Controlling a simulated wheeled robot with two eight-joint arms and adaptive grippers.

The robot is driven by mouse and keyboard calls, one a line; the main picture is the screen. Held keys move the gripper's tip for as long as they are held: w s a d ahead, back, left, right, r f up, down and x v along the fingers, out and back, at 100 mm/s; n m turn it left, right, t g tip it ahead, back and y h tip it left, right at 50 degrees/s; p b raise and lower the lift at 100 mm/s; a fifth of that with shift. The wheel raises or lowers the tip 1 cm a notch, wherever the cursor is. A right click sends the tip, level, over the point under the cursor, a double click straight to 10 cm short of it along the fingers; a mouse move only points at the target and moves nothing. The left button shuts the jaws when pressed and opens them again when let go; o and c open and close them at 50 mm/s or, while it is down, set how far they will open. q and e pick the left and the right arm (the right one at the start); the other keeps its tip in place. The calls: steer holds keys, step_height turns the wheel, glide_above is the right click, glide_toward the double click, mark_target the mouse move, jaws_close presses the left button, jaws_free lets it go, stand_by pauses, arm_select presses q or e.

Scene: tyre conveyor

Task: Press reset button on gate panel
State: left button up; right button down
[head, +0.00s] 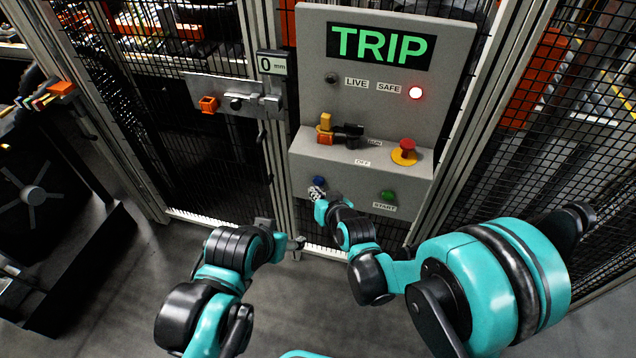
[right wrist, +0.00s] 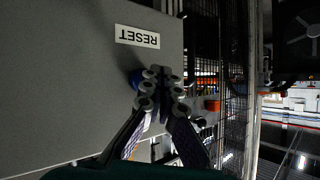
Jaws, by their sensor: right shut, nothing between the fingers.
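The grey gate panel (head: 395,150) has a green TRIP display (head: 379,46). The blue reset button (head: 319,181) is at the lower left of its sloped box; in the right wrist view the blue button (right wrist: 136,78) is partly hidden beside the fingers, near an upside-down RESET label (right wrist: 137,37). My right gripper (head: 318,192) is shut and empty, with its tips right by the blue button; contact cannot be told. It also shows in the right wrist view (right wrist: 161,73). My left gripper (head: 293,246) is low, left of the panel's foot; its jaws are too small to read.
A red mushroom button (head: 406,147) on yellow and a green START button (head: 388,196) are to the right. A rotary switch with a yellow-orange block (head: 325,128) sits above. A red lamp (head: 415,93) glows by SAFE. Mesh fence (head: 560,120) flanks the panel.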

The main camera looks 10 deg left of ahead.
steer(key=shift+w, duration=0.1)
stand_by(0.3)
steer(key=shift+w, duration=0.35)
steer(key=shift+w, duration=0.45)
stand_by(0.6)
steer(key=shift+s, duration=0.15)
steer(key=shift+s+b, duration=0.35)
steer(key=shift+s, duration=0.4)
steer(key=shift+s, duration=0.1)
steer(key=shift+s+b, duration=0.3)
steer(key=shift+s, duration=2.1)
